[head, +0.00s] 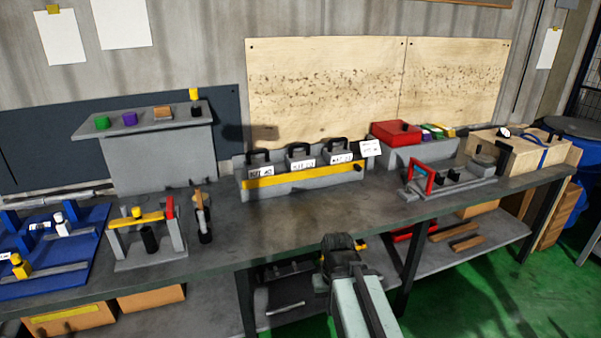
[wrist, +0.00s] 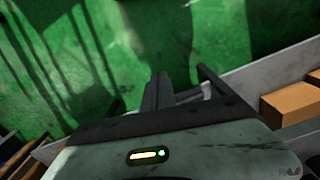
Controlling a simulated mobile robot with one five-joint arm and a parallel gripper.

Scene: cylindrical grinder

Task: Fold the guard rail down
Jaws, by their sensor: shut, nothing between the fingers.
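A long yellow rail (head: 305,176) runs across the front of a grey rack (head: 243,192) on the workbench, and it looks like the guard rail. It sits raised in front of several grey blocks with black handles and white labels. A small dark knob is at its right end. My gripper (wrist: 158,90) is shut and empty in the wrist view, over the green floor. In the head view my dark wrist is in front of the bench, below and right of the rail and well apart from it; the fingertips are not clear there.
A grey fixture with another yellow bar (head: 137,220) stands at the bench's left. A fixture with a red handle (head: 421,179) and a red box (head: 396,133) are right of the rack. The bench top (head: 290,217) before the rack is clear. Cardboard boxes are on the lower shelf.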

